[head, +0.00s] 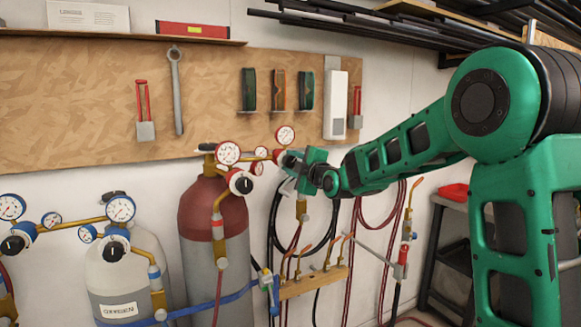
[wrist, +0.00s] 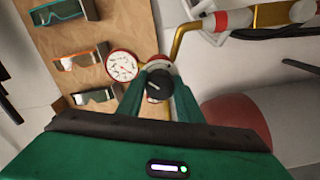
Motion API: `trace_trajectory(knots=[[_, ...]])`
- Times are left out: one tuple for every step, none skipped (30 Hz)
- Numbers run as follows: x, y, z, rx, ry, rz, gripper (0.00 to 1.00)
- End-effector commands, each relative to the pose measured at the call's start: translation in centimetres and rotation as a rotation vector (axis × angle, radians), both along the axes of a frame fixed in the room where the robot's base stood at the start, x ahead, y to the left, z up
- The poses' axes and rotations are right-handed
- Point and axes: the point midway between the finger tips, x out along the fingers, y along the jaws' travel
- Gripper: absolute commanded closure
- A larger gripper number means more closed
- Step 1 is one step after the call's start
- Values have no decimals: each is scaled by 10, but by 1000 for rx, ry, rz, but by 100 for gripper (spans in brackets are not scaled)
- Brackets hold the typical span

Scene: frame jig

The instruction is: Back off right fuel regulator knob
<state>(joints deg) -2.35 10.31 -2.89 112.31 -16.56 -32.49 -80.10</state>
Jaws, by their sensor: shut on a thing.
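The right fuel regulator knob (wrist: 160,84) is black with a pointer mark and has a red and white collar behind it. It sits between the two green fingers of my gripper (wrist: 158,102) in the wrist view, with a finger on each side. In the head view my gripper (head: 288,168) is at the right regulator beside the red-topped fuel cylinder (head: 213,205), and it mostly hides the knob. My gripper is shut on the knob. The right regulator's gauge (head: 285,135) shows just above it, and it also shows in the wrist view (wrist: 123,66).
The left fuel regulator's knob (head: 240,182) and gauge (head: 228,152) are close to the left. A white cylinder (head: 130,265) with blue-rimmed gauges stands farther left. Hoses and a torch rack (head: 313,283) are below my gripper. A tool board (head: 215,75) is behind.

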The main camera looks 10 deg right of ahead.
Motion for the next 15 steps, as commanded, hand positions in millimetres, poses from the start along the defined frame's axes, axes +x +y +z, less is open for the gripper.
trace_trajectory(knots=[[-1, 2, -3, -43, -5, 4, 90], [-1, 2, -3, -70, -12, 4, 90], [-1, 2, -3, -107, -21, 5, 90], [-1, 3, -3, -134, -27, 5, 90], [-1, 3, -3, -162, -33, 5, 90], [-1, 3, -3, -197, -41, 5, 90], [-1, 3, -3, -223, -47, 5, 90], [-1, 3, -3, -248, -54, 5, 90], [-1, 3, -4, -283, -61, 5, 90], [-1, 3, -4, -306, -67, 6, 90], [-1, 3, -4, -329, -72, 6, 90], [-1, 3, -4, -359, -79, 6, 90], [-1, 3, -4, -381, -85, 6, 90], [-1, 3, -4, -401, -88, 6, 90], [-1, 3, -4, -427, -95, 6, 90]])
